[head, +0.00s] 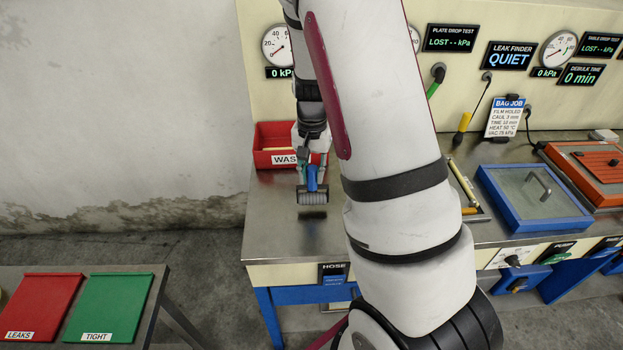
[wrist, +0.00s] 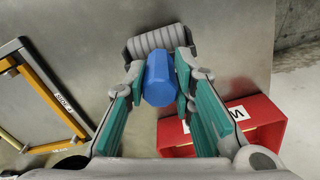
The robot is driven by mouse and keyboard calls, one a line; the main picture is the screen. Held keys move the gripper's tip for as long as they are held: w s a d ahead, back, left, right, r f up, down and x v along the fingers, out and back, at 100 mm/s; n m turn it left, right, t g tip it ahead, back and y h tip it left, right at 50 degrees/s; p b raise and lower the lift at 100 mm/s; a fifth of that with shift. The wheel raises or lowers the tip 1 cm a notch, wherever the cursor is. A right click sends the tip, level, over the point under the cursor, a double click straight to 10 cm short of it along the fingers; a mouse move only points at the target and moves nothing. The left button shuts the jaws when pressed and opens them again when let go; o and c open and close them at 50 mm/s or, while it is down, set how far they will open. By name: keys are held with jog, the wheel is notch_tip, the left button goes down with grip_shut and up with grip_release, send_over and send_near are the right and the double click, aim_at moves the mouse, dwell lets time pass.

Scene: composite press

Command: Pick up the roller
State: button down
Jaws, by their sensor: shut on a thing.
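The roller has a blue handle and a grey ribbed drum (head: 313,198). In the head view it hangs below my gripper (head: 312,172), above the left part of the metal bench, with a dark shadow on the bench under it. In the wrist view my gripper (wrist: 160,85) is shut on the blue handle (wrist: 160,78), one teal-padded finger on each side. The drum (wrist: 158,41) shows beyond the fingertips. The far part of the handle is partly hidden by the fingers.
A red waste bin (head: 272,138) stands behind my gripper, close by. A blue framed lid with a handle (head: 530,195) and an orange one (head: 590,165) are on the bench at right. Red (head: 42,305) and green (head: 110,305) panels lie on a separate table at lower left.

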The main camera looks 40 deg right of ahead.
jog(key=shift+r, duration=0.75)
jog(key=s+d, duration=0.2)
jog(key=s, duration=0.5)
jog(key=s+d+r+b, duration=0.1)
jog(key=s+d, duration=0.1)
jog(key=s, duration=0.6)
jog(key=shift+s+d, duration=0.2)
jog(key=shift+d, duration=0.1)
jog(key=shift+r, duration=0.1)
jog(key=c, duration=1.9)
grip_release()
jog(key=c, duration=0.5)
